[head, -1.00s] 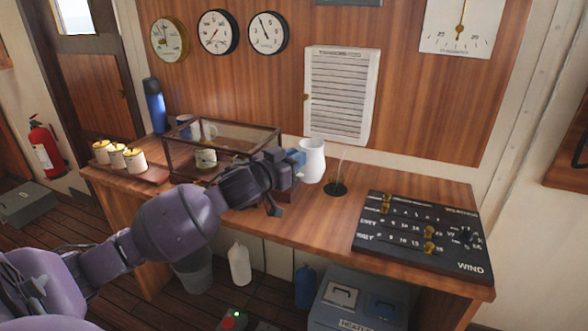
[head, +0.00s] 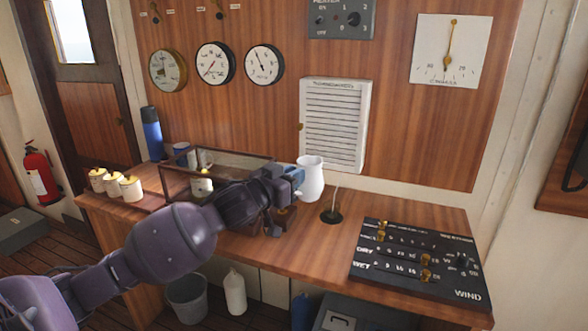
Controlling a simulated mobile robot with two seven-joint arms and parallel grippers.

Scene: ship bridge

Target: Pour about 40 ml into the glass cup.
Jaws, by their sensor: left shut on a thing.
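My left gripper (head: 290,182) is shut on a white jug (head: 311,180) with a flared rim, just right of the fingers. The jug is held about upright over the back of the wooden desk, and no stream shows from it. I cannot clearly make out the glass cup. A dark round disc (head: 331,216) with a thin pale upright line on it lies right of the jug; I cannot tell whether a clear glass stands there. A small brown object (head: 286,218) is partly hidden behind my left gripper. My right gripper is not in view.
A glass-sided case (head: 240,160) with cups stands left of the jug. Lidded pots (head: 114,184) and a blue flask (head: 151,132) stand farther left. A black switch panel (head: 415,260) fills the right of the desk (head: 250,240). The front middle of the desk is clear.

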